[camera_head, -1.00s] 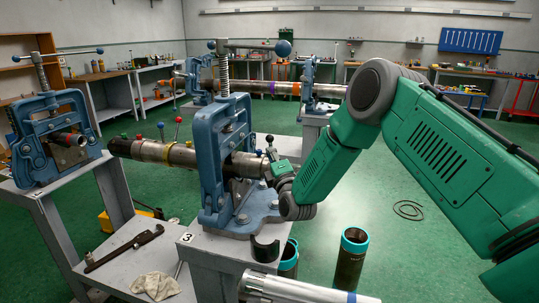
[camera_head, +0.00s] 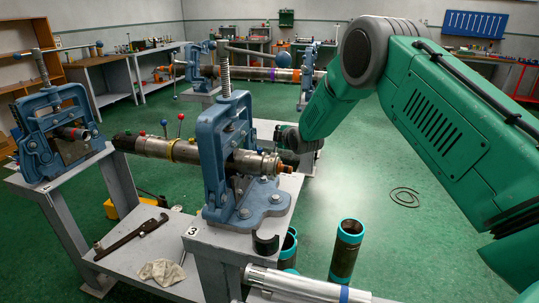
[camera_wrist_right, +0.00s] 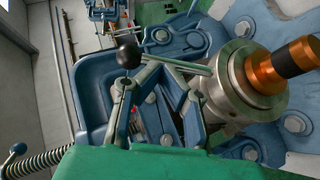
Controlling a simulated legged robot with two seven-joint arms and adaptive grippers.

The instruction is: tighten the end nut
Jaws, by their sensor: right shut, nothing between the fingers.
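The long metal pipe assembly (camera_head: 150,147) runs through the blue pipe vise (camera_head: 226,150) marked 3. Its end has a steel collar (camera_head: 268,164) and a small copper-coloured end piece (camera_head: 287,168). I cannot tell which of these is the end nut. In the right wrist view the steel collar (camera_wrist_right: 245,85) and copper-coloured end piece (camera_wrist_right: 280,68) are large at the right. My right gripper (camera_wrist_right: 158,66) is shut and empty, left of the collar in that view. My left gripper is not in view.
A black ball knob (camera_wrist_right: 129,56) shows close to my right fingers. Another blue vise (camera_head: 55,135) stands at the left. A pipe wrench (camera_head: 130,237) and rag (camera_head: 161,271) lie on the lower shelf. Teal-rimmed pipe pieces (camera_head: 347,250) stand near the bench. Green floor at the right is open.

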